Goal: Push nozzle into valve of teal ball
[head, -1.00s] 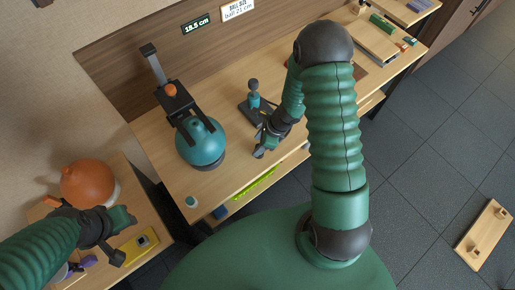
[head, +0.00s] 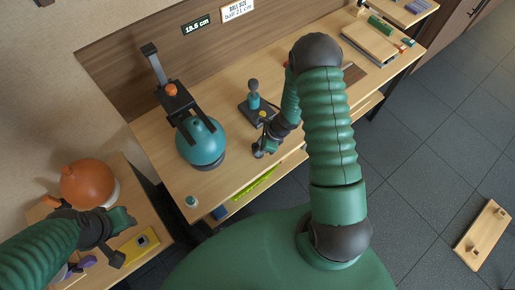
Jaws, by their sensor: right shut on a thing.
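The teal ball (head: 201,141) sits on the bench in a dark base, under a black clamp arm (head: 176,101) with an orange knob; I cannot make out its valve. A pump (head: 254,101) with a teal body and dark base stands right of the ball. My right gripper (head: 259,151) is in front of the pump, right of the ball and apart from it. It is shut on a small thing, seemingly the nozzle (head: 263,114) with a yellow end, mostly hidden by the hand. My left gripper (head: 123,238) is beside the orange ball; its jaw opening is unclear.
The orange ball (head: 88,184) and a yellow item (head: 139,244) are on the left side table. A display (head: 198,24) and a ball-size sign (head: 238,10) are on the back panel.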

